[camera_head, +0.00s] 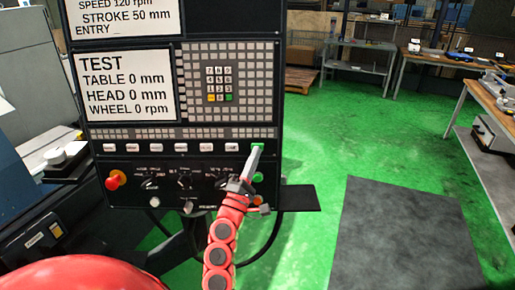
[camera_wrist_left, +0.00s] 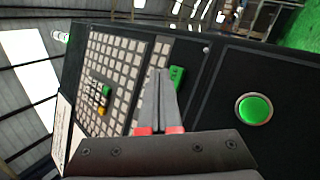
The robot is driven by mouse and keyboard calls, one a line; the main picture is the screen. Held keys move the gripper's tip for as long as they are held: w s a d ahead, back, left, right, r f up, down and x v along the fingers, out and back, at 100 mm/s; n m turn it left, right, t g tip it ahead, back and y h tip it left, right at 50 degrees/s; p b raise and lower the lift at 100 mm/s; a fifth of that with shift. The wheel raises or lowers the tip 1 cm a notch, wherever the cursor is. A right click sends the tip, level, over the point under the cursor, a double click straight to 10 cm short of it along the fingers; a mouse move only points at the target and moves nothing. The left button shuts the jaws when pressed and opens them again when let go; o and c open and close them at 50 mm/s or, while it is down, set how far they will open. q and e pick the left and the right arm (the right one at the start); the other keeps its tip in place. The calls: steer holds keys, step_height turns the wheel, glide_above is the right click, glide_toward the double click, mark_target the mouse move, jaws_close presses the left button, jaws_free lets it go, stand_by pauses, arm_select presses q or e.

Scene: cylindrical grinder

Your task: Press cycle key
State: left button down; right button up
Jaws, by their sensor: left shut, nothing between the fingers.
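The control panel (camera_head: 230,165) of the grinder stands in front of me. A green key (camera_head: 257,147) sits at the right end of its row of white keys. It also shows in the left wrist view (camera_wrist_left: 177,76), just beside my fingertips. My left gripper (camera_head: 258,151) is shut and empty, with its tips at the lower edge of the green key. In the left wrist view the shut fingers (camera_wrist_left: 160,75) partly cover the key; whether they touch it I cannot tell. My right gripper is not in view.
A large round green button (camera_wrist_left: 254,109) lies below the key. A red knob (camera_head: 115,180) is at the panel's left, with several dials between. A screen (camera_head: 128,85) and a keypad (camera_head: 219,84) are above. A small dark shelf (camera_head: 300,198) juts out at right; green floor is open beyond.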

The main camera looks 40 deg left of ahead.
arm_select(q)
steer(key=shift+w+a+f, duration=0.1)
stand_by(0.6)
steer(key=shift+w+a+b, duration=0.15)
steer(key=shift+w+b, duration=0.1)
steer(key=shift+b, duration=0.15)
steer(key=shift+w+a+b, duration=0.25)
steer(key=shift+w+b, duration=0.05)
stand_by(0.5)
steer(key=shift+s+d, duration=0.1)
stand_by(0.3)
steer(key=shift+s+d, duration=0.4)
steer(key=shift+s, duration=0.15)
steer(key=shift+p, duration=0.35)
steer(key=s+d, duration=0.1)
steer(key=s, duration=0.1)
steer(key=s+d+r+p, duration=0.1)
steer(key=s+d, duration=0.1)
